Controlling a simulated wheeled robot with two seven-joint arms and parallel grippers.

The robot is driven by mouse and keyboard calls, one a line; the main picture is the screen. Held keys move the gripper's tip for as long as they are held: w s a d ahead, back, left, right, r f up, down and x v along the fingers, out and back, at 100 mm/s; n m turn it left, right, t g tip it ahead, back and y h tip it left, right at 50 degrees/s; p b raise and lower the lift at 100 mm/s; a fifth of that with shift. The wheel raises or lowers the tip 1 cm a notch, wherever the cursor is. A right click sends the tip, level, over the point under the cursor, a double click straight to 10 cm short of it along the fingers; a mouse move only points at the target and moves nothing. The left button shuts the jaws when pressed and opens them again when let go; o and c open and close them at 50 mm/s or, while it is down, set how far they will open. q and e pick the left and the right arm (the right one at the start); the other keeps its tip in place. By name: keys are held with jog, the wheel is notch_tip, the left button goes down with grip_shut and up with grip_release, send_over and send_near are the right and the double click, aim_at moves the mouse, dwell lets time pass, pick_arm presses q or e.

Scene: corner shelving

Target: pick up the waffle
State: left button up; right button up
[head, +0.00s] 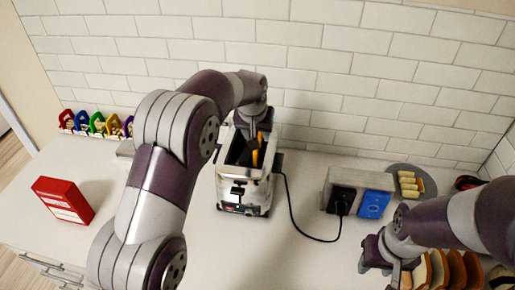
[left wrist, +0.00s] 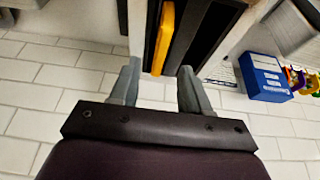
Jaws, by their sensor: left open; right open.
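The waffle (head: 255,157), a thin yellow-orange slab, stands upright in a slot of the toaster (head: 243,190). In the left wrist view the waffle (left wrist: 164,38) sticks up along one side of the dark slot. My left gripper (left wrist: 158,76) is open and empty, with its two fingers apart just short of the waffle; nothing is held between them. In the head view my left wrist comes down over the toaster and hides much of the fingers. My right gripper (head: 377,263) is open at the lower right, beside several bread slices (head: 445,270), away from the toaster.
A red box (head: 63,200) and colourful items (head: 95,123) are at left. A black cord (head: 292,208) runs from the toaster to an outlet block (head: 341,181) with a blue part (head: 373,204). A grey plate (head: 424,179) holds pale pieces. A tiled wall (head: 330,70) stands behind.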

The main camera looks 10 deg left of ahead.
aim_at(258, 153)
pick_arm(q)
jog(key=p+x, duration=0.3)
jog(key=x, duration=0.2)
jog(key=shift+w, duration=0.1)
jog(key=shift+w+a+f, duration=0.1)
jog(key=shift+w+f, duration=0.05)
jog(key=shift+f, duration=0.25)
grip_shut()
